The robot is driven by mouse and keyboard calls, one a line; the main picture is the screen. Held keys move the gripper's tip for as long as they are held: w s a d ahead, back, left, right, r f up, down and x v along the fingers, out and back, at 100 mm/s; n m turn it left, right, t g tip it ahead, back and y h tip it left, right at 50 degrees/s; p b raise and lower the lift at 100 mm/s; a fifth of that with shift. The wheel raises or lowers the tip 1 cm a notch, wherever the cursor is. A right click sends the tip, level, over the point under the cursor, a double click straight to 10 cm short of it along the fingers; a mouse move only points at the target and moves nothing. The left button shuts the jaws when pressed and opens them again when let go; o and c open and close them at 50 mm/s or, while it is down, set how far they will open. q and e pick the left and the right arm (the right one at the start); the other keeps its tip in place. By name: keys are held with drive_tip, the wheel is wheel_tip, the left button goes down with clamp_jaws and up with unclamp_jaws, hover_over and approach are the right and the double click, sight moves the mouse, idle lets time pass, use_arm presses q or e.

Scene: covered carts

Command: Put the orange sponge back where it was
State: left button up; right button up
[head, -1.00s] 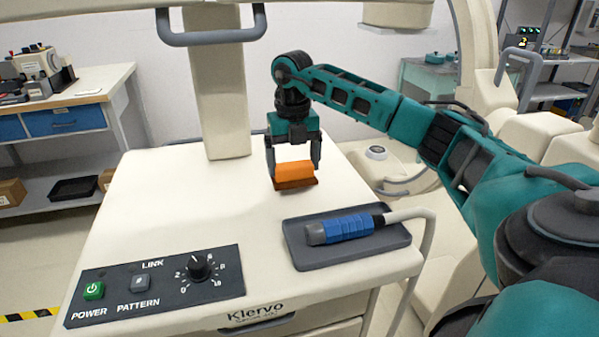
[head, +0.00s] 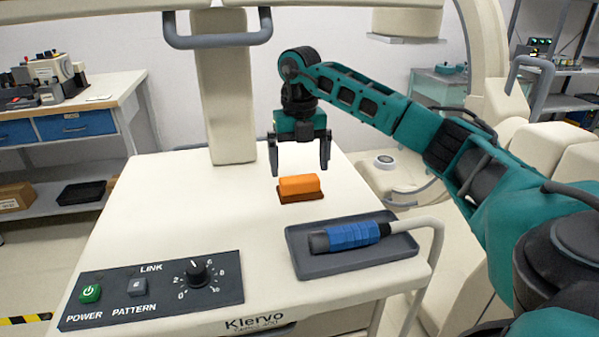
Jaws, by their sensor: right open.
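The orange sponge (head: 300,184) lies on the cream cart top (head: 200,205), toward its back and right of the middle. Its lower layer is dark brown. My right gripper (head: 300,172) is open and empty, pointing down just behind and above the sponge, one finger to each side. The fingers appear apart from the sponge. My left gripper does not show.
A grey tray (head: 395,247) with a blue-banded handpiece (head: 352,236) and its cable sits at the cart's right front. A control panel (head: 155,292) with buttons and a knob is at the front left. A column (head: 228,100) rises behind. The cart top's left side is clear.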

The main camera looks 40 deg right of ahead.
sight(300, 179)
wheel_tip(300, 179, up, 9)
drive_tip(key=p, duration=0.1)
drive_tip(key=shift+f, duration=0.2)
drive_tip(key=shift+s, duration=0.15)
idle(0.4)
